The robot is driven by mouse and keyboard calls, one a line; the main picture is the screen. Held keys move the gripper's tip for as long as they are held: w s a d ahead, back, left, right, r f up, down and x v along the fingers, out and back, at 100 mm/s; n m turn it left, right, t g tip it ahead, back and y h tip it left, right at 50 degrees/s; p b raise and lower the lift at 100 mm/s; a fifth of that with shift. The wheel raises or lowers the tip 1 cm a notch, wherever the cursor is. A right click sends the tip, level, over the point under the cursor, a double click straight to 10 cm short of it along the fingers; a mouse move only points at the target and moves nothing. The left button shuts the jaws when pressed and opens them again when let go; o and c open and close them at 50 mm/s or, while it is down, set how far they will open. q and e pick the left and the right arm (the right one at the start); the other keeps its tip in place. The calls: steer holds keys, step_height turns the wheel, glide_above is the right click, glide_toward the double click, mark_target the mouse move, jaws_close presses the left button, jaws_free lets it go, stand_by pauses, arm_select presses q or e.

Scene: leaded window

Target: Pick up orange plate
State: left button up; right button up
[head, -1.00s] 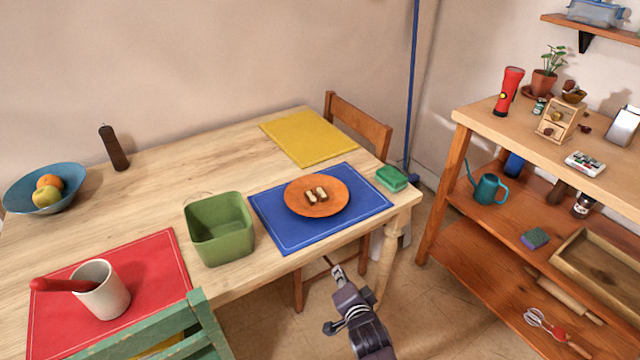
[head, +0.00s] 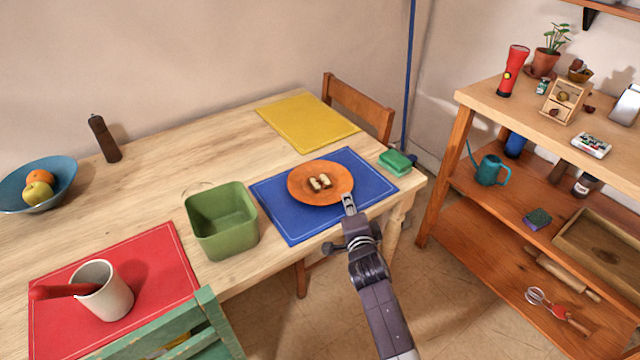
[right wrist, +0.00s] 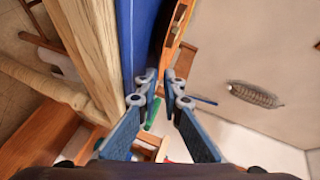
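My right gripper (head: 349,202) is at the plate's front right rim. In the right wrist view the plate (right wrist: 177,32) is seen edge-on above the blue placemat (right wrist: 142,35). There the right gripper (right wrist: 161,82) has its two fingertips apart, with the plate's near rim lined up between them. I cannot tell whether they touch it. My left gripper is not in view.
A green bin (head: 222,222) stands left of the placemat. A green sponge (head: 396,161) lies to its right near the table corner. A yellow placemat (head: 305,122) lies behind. A wooden chair (head: 357,108) stands at the table's far end, and a green chair (head: 165,335) is in front.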

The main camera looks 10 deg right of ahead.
steer(key=shift+x, duration=1.45)
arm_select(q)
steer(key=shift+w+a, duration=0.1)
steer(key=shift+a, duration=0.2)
arm_select(e)
jaws_close()
steer(key=shift+r, duration=0.1)
